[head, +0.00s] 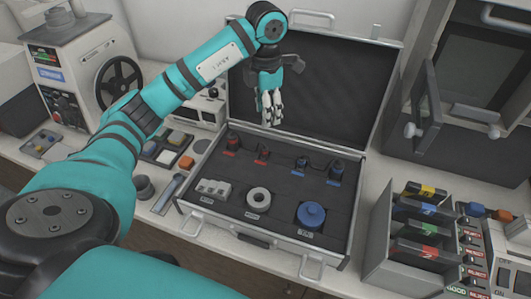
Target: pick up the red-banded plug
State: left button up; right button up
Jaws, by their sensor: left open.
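An open metal case with dark foam (280,187) stands on the bench. In its back row at left are two small dark pieces with red marks, one further left (232,142) and one right of it (262,153). Which of them is the red-banded plug is too small to tell. My left gripper (271,117) hangs fingers-down above the back of the case, in front of the raised lid. It is open and apart from the red-marked pieces. My right gripper is out of the picture.
Two blue-marked pieces (301,165) (336,170) stand further right in the back row. A grey block (213,188), a pale ring (258,198) and a blue round part (311,214) lie in front. The case's raised lid (325,85) rises behind. A rack (380,235) stands right.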

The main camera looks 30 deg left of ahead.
pick_arm(q)
jog(key=p, duration=0.2)
send_over(264, 148)
jog(key=f, duration=0.9)
jog(key=shift+d, duration=0.35)
jog(key=f+p, duration=0.1)
jog(key=f, duration=0.2)
jog(key=f+p, duration=0.1)
jog(key=shift+a+f+p, duration=0.35)
jog(key=shift+f, duration=0.45)
grip_shut()
